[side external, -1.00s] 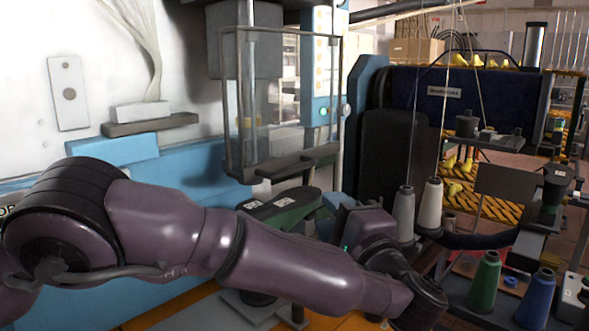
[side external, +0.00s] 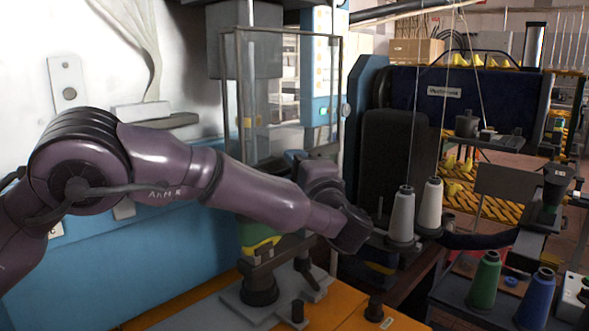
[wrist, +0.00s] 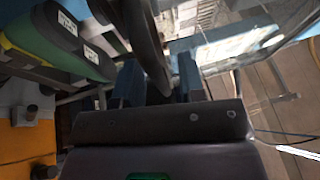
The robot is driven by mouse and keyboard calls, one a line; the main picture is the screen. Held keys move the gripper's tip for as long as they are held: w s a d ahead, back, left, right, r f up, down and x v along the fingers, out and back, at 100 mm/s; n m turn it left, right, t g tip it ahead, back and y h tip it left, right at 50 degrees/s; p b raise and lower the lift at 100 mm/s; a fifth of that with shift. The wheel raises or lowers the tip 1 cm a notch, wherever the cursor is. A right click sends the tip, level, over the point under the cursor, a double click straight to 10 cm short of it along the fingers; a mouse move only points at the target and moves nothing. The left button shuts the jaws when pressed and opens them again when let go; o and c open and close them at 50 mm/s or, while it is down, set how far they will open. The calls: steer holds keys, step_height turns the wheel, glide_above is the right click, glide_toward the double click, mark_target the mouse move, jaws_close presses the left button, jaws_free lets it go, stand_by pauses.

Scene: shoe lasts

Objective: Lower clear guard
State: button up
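The clear guard (side external: 283,95) is a see-through panel in a thin dark frame, hanging upright in front of the blue and white machine. Its lower edge is hidden behind my arm in the side view. In the wrist view the clear panel (wrist: 245,40) fills the upper right. A dark curved bar (wrist: 147,42), which looks like the guard's lower handle, runs down between my fingers. My gripper (wrist: 160,83) has its two fingers apart, one on each side of the bar, with a gap showing on the right. Whether either finger touches it is unclear. The side view hides my fingertips.
Green shoe lasts with dark soles and white labels (wrist: 60,35) sit close on the left in the wrist view. An orange table (side external: 215,314) with dark fixtures lies below. Thread cones (side external: 402,215) stand at right, beside a dark machine.

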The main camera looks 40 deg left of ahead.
jaws_close()
step_height(320, 180, down, 20)
steer(key=shift+r, duration=0.15)
stand_by(0.5)
jaws_free()
